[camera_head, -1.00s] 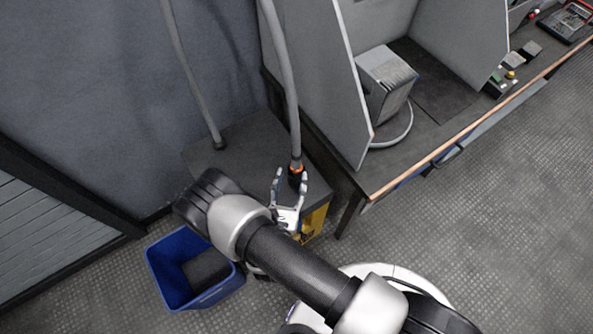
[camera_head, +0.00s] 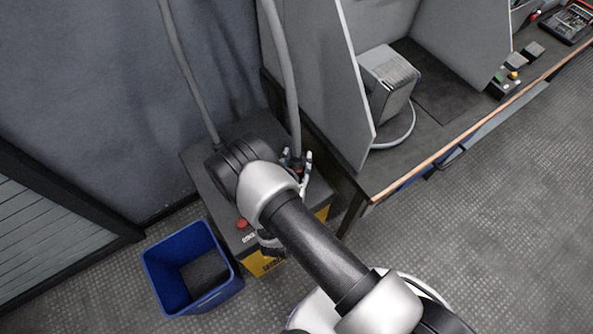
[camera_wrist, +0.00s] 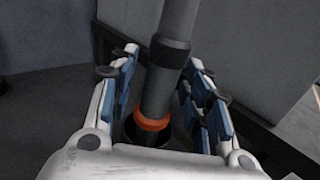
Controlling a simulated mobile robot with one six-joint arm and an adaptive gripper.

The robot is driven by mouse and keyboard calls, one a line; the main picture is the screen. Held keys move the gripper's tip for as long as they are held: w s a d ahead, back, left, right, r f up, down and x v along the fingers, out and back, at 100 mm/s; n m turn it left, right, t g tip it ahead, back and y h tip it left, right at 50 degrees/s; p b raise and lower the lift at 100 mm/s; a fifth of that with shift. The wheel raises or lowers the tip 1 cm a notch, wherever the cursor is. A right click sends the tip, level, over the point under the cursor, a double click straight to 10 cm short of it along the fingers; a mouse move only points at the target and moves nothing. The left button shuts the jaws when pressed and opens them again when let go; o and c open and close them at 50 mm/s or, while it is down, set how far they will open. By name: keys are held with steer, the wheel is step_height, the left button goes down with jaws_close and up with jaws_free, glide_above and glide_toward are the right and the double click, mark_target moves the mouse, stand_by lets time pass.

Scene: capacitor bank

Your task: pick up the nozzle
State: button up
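The nozzle (camera_wrist: 161,92) is a dark grey cylinder with an orange ring near its lower end, on the end of a grey hose. In the wrist view it stands nearly upright between my gripper's fingers, its lower end at a dark round opening. My gripper (camera_wrist: 168,85) is open, with blue-padded fingers on both sides of the nozzle and a visible gap on the left. In the head view my gripper (camera_head: 297,160) is at the hose's lower end, and my arm hides part of it.
A dark box (camera_head: 200,168) with a red button and yellow label stands under my arm. A blue bin (camera_head: 165,265) is on the floor at left. A partition (camera_head: 325,90) and workbench (camera_head: 385,187) with a grey unit (camera_head: 388,85) stand close on the right.

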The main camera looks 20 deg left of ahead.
jaws_close()
stand_by(0.3)
stand_by(0.5)
